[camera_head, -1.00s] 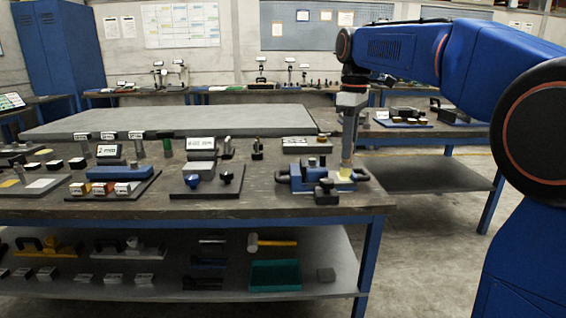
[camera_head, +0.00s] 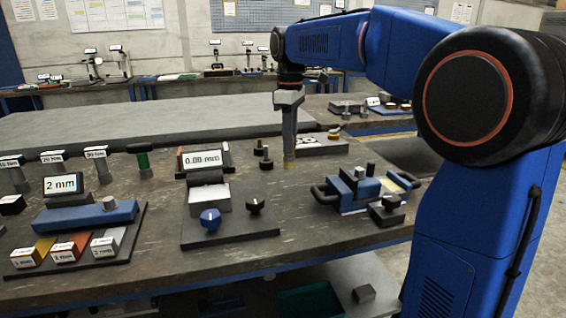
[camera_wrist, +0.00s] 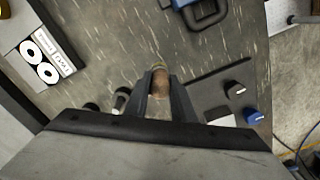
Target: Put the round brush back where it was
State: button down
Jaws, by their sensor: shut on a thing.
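My gripper (camera_head: 289,166) is above the workbench, between two dark posts (camera_head: 266,159) on its left and a blue fixture with black handles (camera_head: 356,187) on its right. In the wrist view its fingers (camera_wrist: 160,88) are shut on a small round-ended brown and tan piece, which looks like the round brush (camera_wrist: 160,82). In the head view only a pale yellowish tip shows below the fingers. Whether the tip touches the bench cannot be told. The posts also show in the wrist view (camera_wrist: 121,98), left of the fingers.
A display unit reading 0.00 mm (camera_head: 203,160) and a plate with a blue knob (camera_head: 210,219) stand left of my gripper. Bare bench lies below my gripper.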

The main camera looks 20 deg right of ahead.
aim_at(287, 158)
jog(key=shift+w+a+f, duration=0.2)
jog(key=shift+f, duration=0.2)
jog(key=shift+w+a+f, duration=0.15)
jog(key=shift+f, duration=2.3)
jog(key=shift+f, duration=0.1)
jog(key=c, duration=1.5)
grip_release()
notch_tip(287, 158, up, 12)
jog(key=shift+r, duration=0.1)
